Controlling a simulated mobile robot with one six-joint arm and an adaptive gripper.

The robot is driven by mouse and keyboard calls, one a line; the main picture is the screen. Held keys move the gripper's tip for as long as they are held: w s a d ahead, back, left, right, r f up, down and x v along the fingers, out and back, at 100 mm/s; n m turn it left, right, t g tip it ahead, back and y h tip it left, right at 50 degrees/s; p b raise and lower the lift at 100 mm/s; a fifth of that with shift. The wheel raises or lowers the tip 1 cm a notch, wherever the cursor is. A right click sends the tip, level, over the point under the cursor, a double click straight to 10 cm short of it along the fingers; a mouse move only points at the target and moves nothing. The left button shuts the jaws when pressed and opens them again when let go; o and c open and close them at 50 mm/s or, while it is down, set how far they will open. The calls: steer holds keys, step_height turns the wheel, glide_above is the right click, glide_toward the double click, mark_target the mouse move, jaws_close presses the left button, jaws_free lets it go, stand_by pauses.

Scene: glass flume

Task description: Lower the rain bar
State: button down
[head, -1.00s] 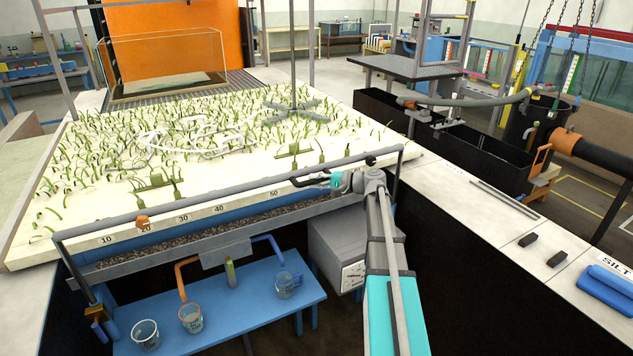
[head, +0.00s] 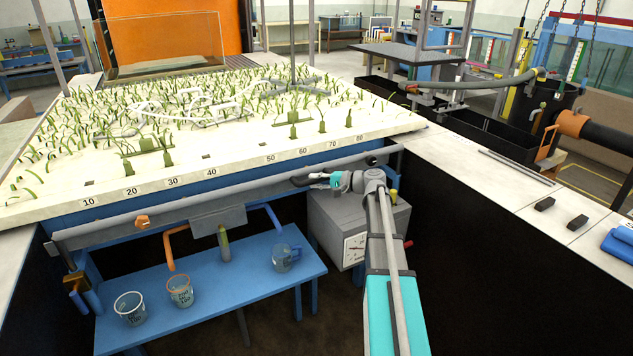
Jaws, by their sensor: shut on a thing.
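The rain bar (head: 220,195) is a long grey tube that runs across the front of the planted bed, just below its numbered edge. It slopes up to the right in the picture and has an orange fitting (head: 142,222) near its left part. My gripper (head: 300,181) is at the bar's right half, with its dark fingers shut on the bar. The fingers partly hide the bar there. The bar's right end (head: 398,150) is by the bed's right corner, beside a black knob (head: 371,161).
The bed (head: 120,200) carries many green plants and a number scale. Below the bar stand a blue table (head: 215,285) with beakers (head: 180,290) and a grey box with a dial (head: 355,249). A pale ledge (head: 490,170) with dark blocks lies right.

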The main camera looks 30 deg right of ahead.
step_height(320, 180, down, 9)
steer(key=b, duration=0.8)
steer(key=shift+s, duration=0.1)
steer(key=c, duration=0.6)
jaws_free()
steer(key=shift+f, duration=0.15)
steer(key=shift+o, duration=0.3)
steer(key=shift+r, duration=0.2)
